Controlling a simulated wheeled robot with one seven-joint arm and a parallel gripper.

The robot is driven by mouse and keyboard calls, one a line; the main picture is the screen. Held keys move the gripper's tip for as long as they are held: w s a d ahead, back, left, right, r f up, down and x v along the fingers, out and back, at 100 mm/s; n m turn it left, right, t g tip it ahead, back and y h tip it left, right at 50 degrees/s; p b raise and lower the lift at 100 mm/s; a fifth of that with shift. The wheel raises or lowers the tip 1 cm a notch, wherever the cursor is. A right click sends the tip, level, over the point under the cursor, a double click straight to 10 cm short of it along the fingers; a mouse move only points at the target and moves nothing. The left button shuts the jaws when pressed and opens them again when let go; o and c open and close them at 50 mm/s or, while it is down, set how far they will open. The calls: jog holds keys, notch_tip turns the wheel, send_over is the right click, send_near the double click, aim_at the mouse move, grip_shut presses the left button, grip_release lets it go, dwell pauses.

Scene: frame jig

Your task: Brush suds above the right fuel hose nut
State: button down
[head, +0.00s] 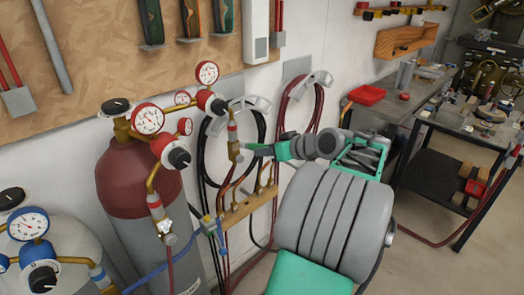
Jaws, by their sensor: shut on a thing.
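The right fuel regulator (210,101) is red, with a round gauge above it. Its outlet runs down to the right fuel hose nut (234,148), a small brass fitting with a hose below. My gripper (256,150) is just right of this nut, pointing left at about its height. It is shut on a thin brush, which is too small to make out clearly. Whether its tip touches the fitting cannot be told. The left fuel hose nut (158,211) hangs under the left red regulator; a whitish patch shows just below it. No suds can be made out at the right nut.
A maroon-topped cylinder (138,180) and a pale cylinder (62,240) stand at left. Hoses hang on wall hooks behind my gripper. A wooden hose rack (248,205) is below it.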

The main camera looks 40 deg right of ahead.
jog(key=shift+d, duration=0.15)
jog(key=shift+a+f+b, duration=0.1)
jog(key=shift+a+b, duration=0.25)
jog(key=a+b, duration=0.1)
jog(key=a, duration=0.2)
jog(key=shift+a, duration=0.2)
jog(key=shift+s+d+b, duration=0.1)
jog(key=shift+s+b, duration=0.25)
jog(key=shift+s, duration=2.6)
